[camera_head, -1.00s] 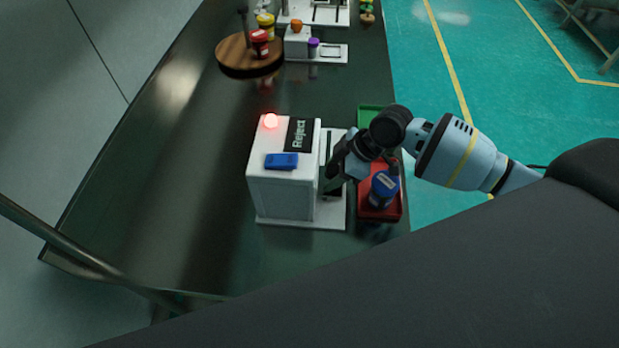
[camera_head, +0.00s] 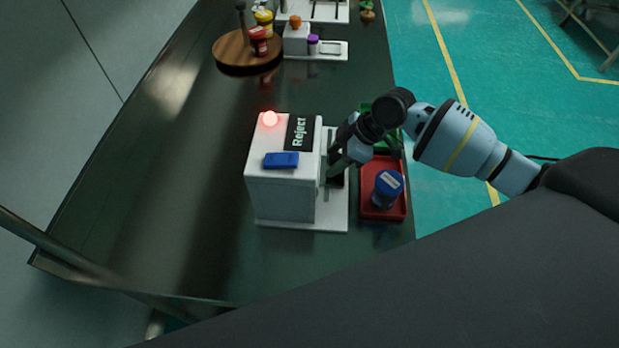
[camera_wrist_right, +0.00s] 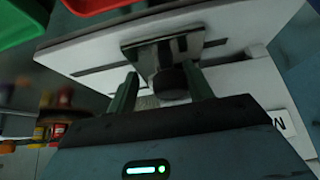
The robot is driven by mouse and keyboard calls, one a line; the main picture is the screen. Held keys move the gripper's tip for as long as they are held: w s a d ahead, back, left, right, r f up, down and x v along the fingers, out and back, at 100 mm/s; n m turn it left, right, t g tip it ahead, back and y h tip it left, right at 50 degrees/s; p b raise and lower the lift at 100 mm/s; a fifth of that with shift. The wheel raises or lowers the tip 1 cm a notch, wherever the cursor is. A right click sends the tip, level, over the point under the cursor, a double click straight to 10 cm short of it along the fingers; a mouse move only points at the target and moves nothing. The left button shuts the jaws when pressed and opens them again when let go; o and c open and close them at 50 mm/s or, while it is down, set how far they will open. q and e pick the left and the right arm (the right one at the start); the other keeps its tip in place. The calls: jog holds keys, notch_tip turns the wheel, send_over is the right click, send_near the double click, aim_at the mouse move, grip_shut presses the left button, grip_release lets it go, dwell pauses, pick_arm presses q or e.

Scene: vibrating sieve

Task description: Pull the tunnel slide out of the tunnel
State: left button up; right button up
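The tunnel (camera_head: 285,192) is a white box with a "Reject" label, a blue block and a glowing red lamp on top. It stands on a white base plate (camera_head: 333,214). The tunnel slide is a dark plate (camera_wrist_right: 150,52) with a round dark knob (camera_wrist_right: 170,84), seen close in the right wrist view. In the head view the slide is mostly hidden by my right gripper (camera_head: 333,168), beside the tunnel's right side. My right gripper (camera_wrist_right: 160,78) is open, with its fingers on either side of the knob and a visible gap at the left finger. My left gripper is out of view.
A red tray (camera_head: 383,214) holding a blue jar (camera_head: 387,188) stands right of the base plate. A green tray (camera_head: 368,110) lies behind it, partly hidden by my right arm. A round wooden stand (camera_head: 232,50) is farther back. The table left of the tunnel is clear.

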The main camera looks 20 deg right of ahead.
jog(key=shift+w+d+f+b, duration=0.1)
jog(key=shift+w+d+b, duration=0.25)
jog(key=shift+w, duration=0.35)
jog(key=shift+w+d+r+b, duration=0.1)
jog(key=shift+w+d+b, duration=0.25)
jog(key=shift+w, duration=0.4)
jog(key=shift+w+d+f+b, duration=0.1)
jog(key=shift+w+d+b, duration=0.25)
jog(key=shift+w, duration=0.35)
jog(key=shift+w+d+b, duration=0.4)
jog(key=shift+w+b, duration=0.1)
jog(key=shift+w, duration=0.4)
jog(key=shift+w+d+b, duration=0.4)
jog(key=shift+w+b, duration=0.1)
jog(key=shift+w, duration=0.35)
jog(key=shift+w+d, duration=0.25)
jog(key=shift+w, duration=0.15)
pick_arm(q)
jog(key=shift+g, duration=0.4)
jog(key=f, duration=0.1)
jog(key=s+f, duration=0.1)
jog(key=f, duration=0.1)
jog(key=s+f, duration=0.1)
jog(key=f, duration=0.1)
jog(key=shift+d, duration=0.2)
pick_arm(e)
jog(key=o, duration=1.1)
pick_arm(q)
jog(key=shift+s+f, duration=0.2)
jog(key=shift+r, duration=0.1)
